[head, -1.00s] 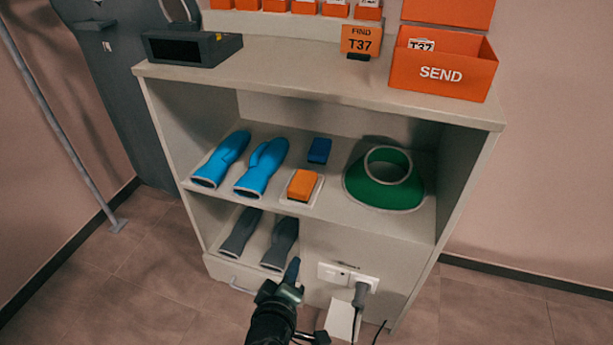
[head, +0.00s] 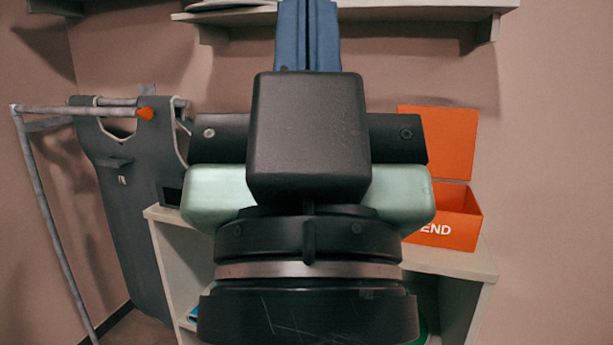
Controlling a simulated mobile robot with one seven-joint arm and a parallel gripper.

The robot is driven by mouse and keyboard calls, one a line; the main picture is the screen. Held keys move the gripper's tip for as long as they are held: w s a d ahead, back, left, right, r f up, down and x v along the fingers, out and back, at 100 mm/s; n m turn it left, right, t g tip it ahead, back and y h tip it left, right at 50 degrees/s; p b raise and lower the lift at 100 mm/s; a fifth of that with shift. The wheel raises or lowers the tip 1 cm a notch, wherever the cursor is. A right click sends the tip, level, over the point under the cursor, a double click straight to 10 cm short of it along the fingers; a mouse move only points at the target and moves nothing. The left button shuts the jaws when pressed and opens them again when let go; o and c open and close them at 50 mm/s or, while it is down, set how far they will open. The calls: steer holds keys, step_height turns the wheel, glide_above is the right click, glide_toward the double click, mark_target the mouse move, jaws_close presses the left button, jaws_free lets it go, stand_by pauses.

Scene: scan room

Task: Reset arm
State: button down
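My gripper (head: 308,35) is raised close in front of the head camera and points up. Its two blue fingers lie side by side with only a thin dark seam between them, so it looks shut. Nothing shows between the fingers. Its dark body and pale green sides fill the middle of the view and hide most of the shelf unit behind.
The pale shelf unit (head: 465,262) stands behind my gripper, with an orange SEND box (head: 455,215), lid up, on its top right. A grey apron (head: 130,190) hangs from a metal rack (head: 48,220) at left. A wall shelf (head: 440,8) crosses the top.

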step_height(320, 180, up, 26)
steer(key=p, duration=2.3)
steer(key=shift+r+p, duration=0.15)
steer(key=shift+p, duration=0.25)
steer(key=shift+w, duration=0.1)
